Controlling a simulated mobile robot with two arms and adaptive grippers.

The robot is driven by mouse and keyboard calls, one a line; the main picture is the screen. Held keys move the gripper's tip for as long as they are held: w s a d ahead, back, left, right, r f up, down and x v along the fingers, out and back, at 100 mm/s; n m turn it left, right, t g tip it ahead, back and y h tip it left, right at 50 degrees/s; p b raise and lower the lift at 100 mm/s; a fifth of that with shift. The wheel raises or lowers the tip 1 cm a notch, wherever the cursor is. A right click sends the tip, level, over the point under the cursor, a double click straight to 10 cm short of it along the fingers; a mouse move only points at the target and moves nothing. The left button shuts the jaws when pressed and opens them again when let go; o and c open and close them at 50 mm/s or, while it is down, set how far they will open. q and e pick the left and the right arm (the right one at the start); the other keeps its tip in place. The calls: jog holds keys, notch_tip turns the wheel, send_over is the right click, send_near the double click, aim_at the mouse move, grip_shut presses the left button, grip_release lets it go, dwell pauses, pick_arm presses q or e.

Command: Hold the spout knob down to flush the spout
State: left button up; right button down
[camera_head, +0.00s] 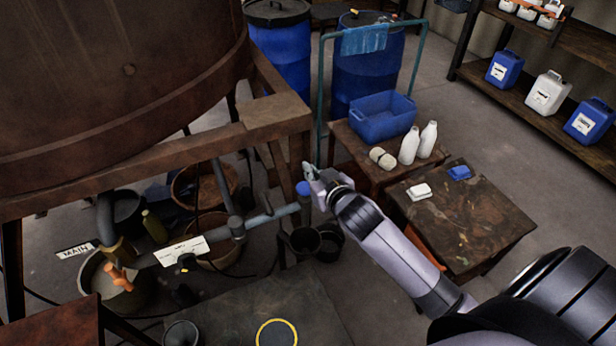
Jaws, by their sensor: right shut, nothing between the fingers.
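A grey pipe (268,217) runs under the vat's frame to the right. A round blue knob (303,188), likely the spout knob, stands on top of its right end. My right gripper (310,171) is shut and empty, its tips just above and beside the blue knob. I cannot tell whether they touch it. The pipe's outlet below the knob is small and dark; no flow can be made out. My left gripper is not in view.
The rusty vat (110,70) stands on a brown frame (278,117). Dark buckets (304,242) stand below the pipe's end. An orange handle (118,278) is at lower left. A low table (480,225) and a blue tub (382,117) lie to the right.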

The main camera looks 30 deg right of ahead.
aim_at(307, 187)
jog(key=x, duration=0.3)
jog(key=shift+w+r, duration=0.1)
jog(key=shift+r, duration=0.05)
jog(key=f, duration=0.1)
jog(key=f+p, duration=0.1)
jog(key=f, duration=0.1)
jog(key=shift+s, duration=0.25)
jog(key=shift+s+f, duration=0.15)
jog(key=shift+f, duration=0.4)
